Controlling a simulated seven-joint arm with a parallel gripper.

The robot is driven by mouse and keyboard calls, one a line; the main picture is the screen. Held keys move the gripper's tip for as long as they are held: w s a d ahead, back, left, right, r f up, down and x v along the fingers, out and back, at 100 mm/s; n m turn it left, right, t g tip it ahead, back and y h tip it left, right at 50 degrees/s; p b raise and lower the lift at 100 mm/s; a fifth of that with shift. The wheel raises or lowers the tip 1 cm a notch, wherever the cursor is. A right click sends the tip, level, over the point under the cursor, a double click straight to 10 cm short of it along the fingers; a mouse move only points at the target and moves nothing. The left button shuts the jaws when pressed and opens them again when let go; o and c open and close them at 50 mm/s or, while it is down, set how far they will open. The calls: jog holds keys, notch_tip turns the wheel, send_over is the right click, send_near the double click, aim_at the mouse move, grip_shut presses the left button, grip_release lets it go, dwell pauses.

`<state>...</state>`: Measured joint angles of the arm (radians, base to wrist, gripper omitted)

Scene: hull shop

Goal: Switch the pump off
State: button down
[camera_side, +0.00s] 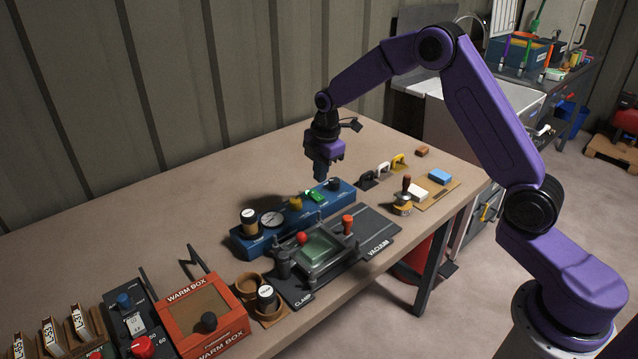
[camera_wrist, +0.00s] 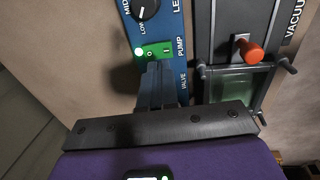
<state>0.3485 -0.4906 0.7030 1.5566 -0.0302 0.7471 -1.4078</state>
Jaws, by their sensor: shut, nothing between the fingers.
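The pump switch (camera_side: 316,196) is a green rocker on the blue control panel (camera_side: 262,243). In the wrist view the rocker (camera_wrist: 156,51) has O and I marks, with the word PUMP beside it. A small white lamp (camera_wrist: 139,52) beside it looks lit. My gripper (camera_side: 321,179) points down just above the panel, close to the switch. In the wrist view my gripper (camera_wrist: 158,70) is shut and empty, its fingertips at the near edge of the rocker. I cannot tell whether they touch it. The fingers hide part of the panel near the VALVE label.
A dial knob (camera_wrist: 146,8) is beside the switch. The vacuum clamp fixture (camera_side: 320,247) with a red-handled lever (camera_side: 348,223) stands in front. The bench behind the panel is clear.

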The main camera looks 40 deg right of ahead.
aim_at(314, 192)
notch_tip(314, 192, up, 9)
jog(key=s, duration=0.1)
jog(key=shift+f, duration=0.1)
dwell(0.4)
jog(key=shift+w, duration=0.65)
jog(key=f, duration=0.4)
jog(key=w+f, duration=0.1)
jog(key=f, duration=0.4)
jog(key=w+f, duration=0.1)
jog(key=f, duration=0.3)
jog(key=shift+f, duration=0.35)
